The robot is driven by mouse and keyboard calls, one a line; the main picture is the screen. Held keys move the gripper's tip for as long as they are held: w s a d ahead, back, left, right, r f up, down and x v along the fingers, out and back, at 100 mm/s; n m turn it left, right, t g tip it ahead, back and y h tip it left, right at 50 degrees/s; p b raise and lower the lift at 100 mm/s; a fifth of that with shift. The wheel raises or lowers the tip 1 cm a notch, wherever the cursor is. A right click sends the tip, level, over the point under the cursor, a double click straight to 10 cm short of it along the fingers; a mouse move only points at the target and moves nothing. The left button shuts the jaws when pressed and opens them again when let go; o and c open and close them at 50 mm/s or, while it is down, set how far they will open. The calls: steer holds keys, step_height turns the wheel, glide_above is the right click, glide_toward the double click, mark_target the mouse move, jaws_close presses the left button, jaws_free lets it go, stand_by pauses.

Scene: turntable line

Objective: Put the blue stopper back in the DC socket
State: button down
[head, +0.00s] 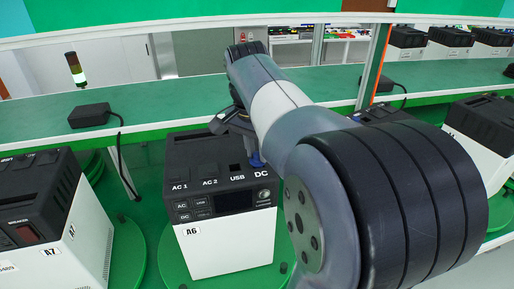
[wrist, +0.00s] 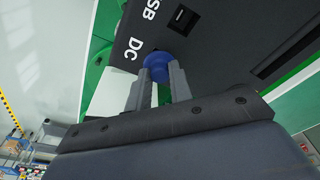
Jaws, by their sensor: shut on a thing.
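The blue stopper (wrist: 157,64) is between the two fingertips of my gripper (wrist: 159,82), which is shut on it. The stopper is at the top face of the power unit A6 (head: 220,243), right beside the "DC" label. The DC socket is hidden behind the stopper and fingers, and I cannot tell how far in the stopper sits. In the head view the stopper (head: 256,161) shows just above the DC label, partly covered by my arm. The USB socket (wrist: 184,18) in the wrist view is open and dark.
Unit A7 (head: 84,236) stands at the left and another unit (head: 488,135) at the right. A black adapter (head: 90,115) with a cable lies on the green shelf (head: 170,96) behind. A signal light (head: 75,70) stands at the back left.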

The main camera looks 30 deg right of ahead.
steer(key=shift+f, duration=0.35)
steer(key=c, duration=1.2)
jaws_free()
steer(key=r, duration=0.3)
steer(key=a+r, duration=0.1)
steer(key=r, duration=0.6)
steer(key=shift+s+a+r, duration=0.2)
steer(key=shift+s+r, duration=0.15)
steer(key=f, duration=0.3)
steer(key=d+f, duration=0.1)
steer(key=f, duration=0.6)
steer(key=shift+w+d+f, duration=0.25)
steer(key=shift+w+f, duration=0.1)
steer(key=shift+f, duration=0.05)
steer(key=shift+r, duration=0.45)
